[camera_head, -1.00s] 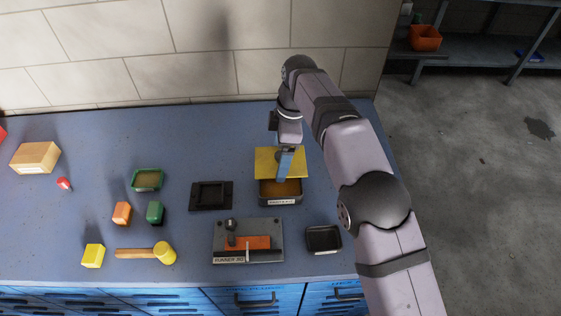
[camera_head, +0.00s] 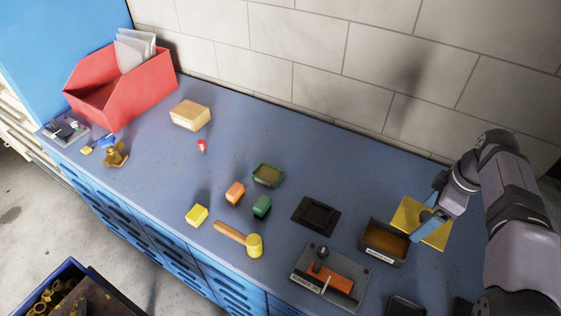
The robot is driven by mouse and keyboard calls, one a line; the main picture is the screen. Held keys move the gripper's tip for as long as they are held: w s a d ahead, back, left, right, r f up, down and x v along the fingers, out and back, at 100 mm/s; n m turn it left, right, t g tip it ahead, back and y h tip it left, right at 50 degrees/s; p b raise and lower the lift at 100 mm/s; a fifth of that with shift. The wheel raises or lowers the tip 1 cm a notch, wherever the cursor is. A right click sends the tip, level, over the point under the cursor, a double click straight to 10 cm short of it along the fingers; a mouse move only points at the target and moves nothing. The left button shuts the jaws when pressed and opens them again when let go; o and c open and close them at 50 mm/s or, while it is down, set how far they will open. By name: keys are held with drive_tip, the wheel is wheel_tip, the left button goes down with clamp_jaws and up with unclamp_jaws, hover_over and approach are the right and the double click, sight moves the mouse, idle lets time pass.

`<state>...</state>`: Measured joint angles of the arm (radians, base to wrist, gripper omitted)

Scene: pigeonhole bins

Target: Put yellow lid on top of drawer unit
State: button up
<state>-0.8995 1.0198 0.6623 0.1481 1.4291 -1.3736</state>
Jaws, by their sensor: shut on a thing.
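The yellow lid (camera_head: 407,213) is a thin flat square plate at the right in the head view. My gripper (camera_head: 428,217), with blue fingers, is shut on the lid and holds it tilted, beside and above a dark open bin (camera_head: 370,253). The bin has brown contents and a label on its front. The lid seems to be off the bin; the exact gap is hard to tell. Blue drawer fronts (camera_head: 213,277) run below the blue worktop (camera_head: 300,150); no separate drawer unit is clear in view.
A black tray (camera_head: 301,224), a grey fixture with an orange block (camera_head: 318,283), a mallet (camera_head: 254,246), small coloured blocks and a green bin (camera_head: 258,180) lie left of my gripper. A red bin (camera_head: 150,95) stands far left. The worktop's back strip along the wall is clear.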

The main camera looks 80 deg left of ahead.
drive_tip(key=w+d+f+m+t, duration=0.1)
drive_tip(key=w+d+f+m, duration=0.1)
drive_tip(key=w+d+m, duration=0.6)
drive_tip(key=w+d+f+m+t+b, duration=0.1)
drive_tip(key=w+d+f+m, duration=0.1)
drive_tip(key=w+d+m, duration=0.6)
drive_tip(key=shift+w+d+m, duration=0.4)
drive_tip(key=shift+w+d, duration=0.1)
drive_tip(key=shift+w, duration=0.1)
drive_tip(key=shift+f, duration=0.1)
drive_tip(key=shift+f+p, duration=1.15)
drive_tip(key=shift+f, duration=3.8)
drive_tip(key=shift+f, duration=0.1)
